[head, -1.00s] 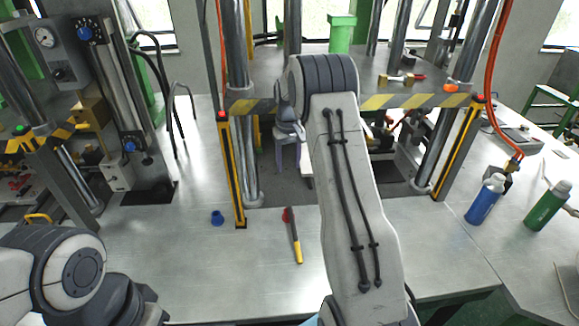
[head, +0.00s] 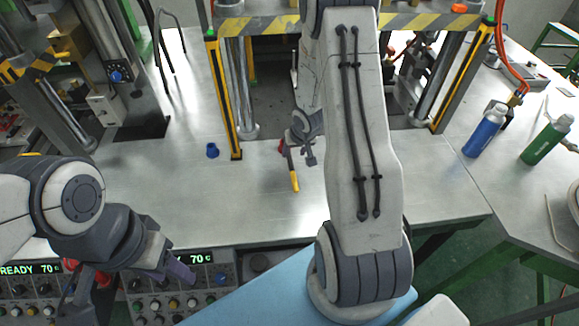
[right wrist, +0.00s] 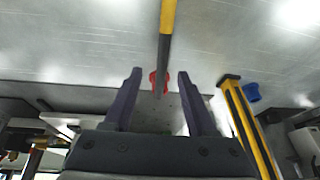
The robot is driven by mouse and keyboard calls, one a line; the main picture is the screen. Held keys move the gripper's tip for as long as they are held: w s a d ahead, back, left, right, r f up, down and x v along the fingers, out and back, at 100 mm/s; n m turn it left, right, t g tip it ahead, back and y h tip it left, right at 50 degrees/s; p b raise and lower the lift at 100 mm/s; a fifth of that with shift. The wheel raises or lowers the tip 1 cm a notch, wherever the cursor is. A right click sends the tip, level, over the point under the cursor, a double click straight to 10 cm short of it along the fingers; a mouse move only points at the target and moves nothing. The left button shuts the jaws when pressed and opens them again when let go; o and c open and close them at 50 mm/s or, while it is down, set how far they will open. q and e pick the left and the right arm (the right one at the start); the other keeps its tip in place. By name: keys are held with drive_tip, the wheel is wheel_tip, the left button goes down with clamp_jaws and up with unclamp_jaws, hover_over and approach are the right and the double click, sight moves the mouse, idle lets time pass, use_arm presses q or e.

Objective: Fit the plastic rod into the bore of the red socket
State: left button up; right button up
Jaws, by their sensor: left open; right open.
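A rod (head: 294,180) with a yellow end and a dark grey shaft lies on the metal bench; it also shows in the right wrist view (right wrist: 167,20). A red piece (head: 281,147), which looks like the socket, is at the shaft's far end, also visible in the right wrist view (right wrist: 153,82). I cannot tell whether the shaft is in it or over it. My right gripper (head: 300,155) is open at the dark end; in the right wrist view its fingers (right wrist: 158,75) are either side of the shaft and red piece. My left gripper (head: 168,272) is open and empty above the control panels.
A blue cup-like piece (head: 212,150) stands left of the rod, beside a yellow-edged press post (head: 224,100). The press frame (head: 270,22) stands behind. Blue (head: 485,132) and green (head: 546,142) bottles stand at right. Control panels (head: 180,285) line the front.

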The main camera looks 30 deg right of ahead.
sight(290, 157)
drive_tip(key=x, duration=0.7)
drive_tip(key=shift+w+a+f, duration=0.15)
drive_tip(key=shift+w+f, duration=0.05)
drive_tip(key=shift+w, duration=0.1)
drive_tip(key=shift+c, duration=0.4)
clamp_jaws()
